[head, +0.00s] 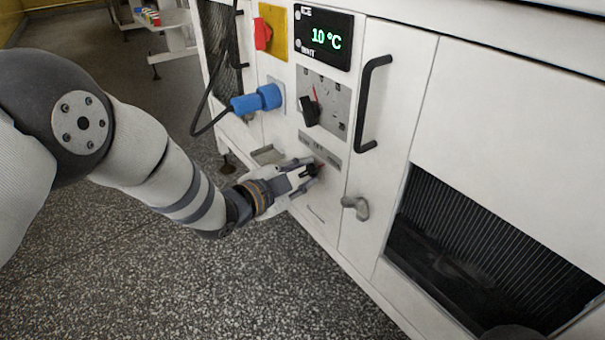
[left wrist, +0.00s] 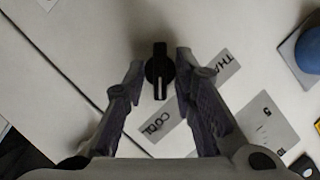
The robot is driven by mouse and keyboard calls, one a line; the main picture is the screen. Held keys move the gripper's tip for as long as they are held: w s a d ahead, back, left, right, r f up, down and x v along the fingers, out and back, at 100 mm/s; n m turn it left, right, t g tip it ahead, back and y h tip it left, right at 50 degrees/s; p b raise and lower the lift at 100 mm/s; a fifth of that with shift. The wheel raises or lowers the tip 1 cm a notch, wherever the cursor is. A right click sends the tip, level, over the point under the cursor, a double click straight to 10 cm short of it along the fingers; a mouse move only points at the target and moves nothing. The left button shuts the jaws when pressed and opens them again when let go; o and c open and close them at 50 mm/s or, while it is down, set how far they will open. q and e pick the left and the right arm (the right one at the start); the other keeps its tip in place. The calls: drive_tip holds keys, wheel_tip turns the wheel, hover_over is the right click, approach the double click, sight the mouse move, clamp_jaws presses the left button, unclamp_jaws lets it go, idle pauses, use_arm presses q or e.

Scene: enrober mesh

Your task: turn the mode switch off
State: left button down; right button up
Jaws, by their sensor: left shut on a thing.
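The mode switch is a small black knob with a white pointer line (left wrist: 159,68) on the white cabinet front in the left wrist view. Its line points down the picture, toward a grey label reading COOL (left wrist: 160,127). Another label, partly hidden by a finger, reads THA (left wrist: 228,66). My left gripper (left wrist: 159,72) has one finger on each side of the knob and is shut on it. In the head view my left gripper (head: 318,168) is at the cabinet's lower panel and largely hides the knob. My right gripper is not in view.
Above the gripper are a dial with a black knob (head: 310,110), a blue plug (head: 258,98) with a black cable, a red switch on yellow (head: 263,34) and a 10 °C display (head: 324,39). A black door handle (head: 367,105) and grey latch (head: 356,207) stick out to the right.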

use_arm(q)
drive_tip(key=shift+a+r, duration=0.1)
drive_tip(key=shift+w+n+g, duration=0.1)
drive_tip(key=shift+n+g, duration=0.2)
drive_tip(key=shift+n, duration=0.3)
drive_tip(key=shift+n+g+p, duration=0.3)
drive_tip(key=shift+n+g, duration=0.1)
drive_tip(key=shift+n, duration=0.1)
drive_tip(key=shift+w+a+n+g+h+b, duration=0.15)
drive_tip(key=shift+n+g+h+b, duration=0.4)
drive_tip(key=shift+n, duration=0.55)
drive_tip(key=shift+n+g+h+b, duration=0.25)
drive_tip(key=shift+n+g+b, duration=0.2)
drive_tip(key=shift+n, duration=0.25)
drive_tip(key=c, duration=1.7)
unclamp_jaws()
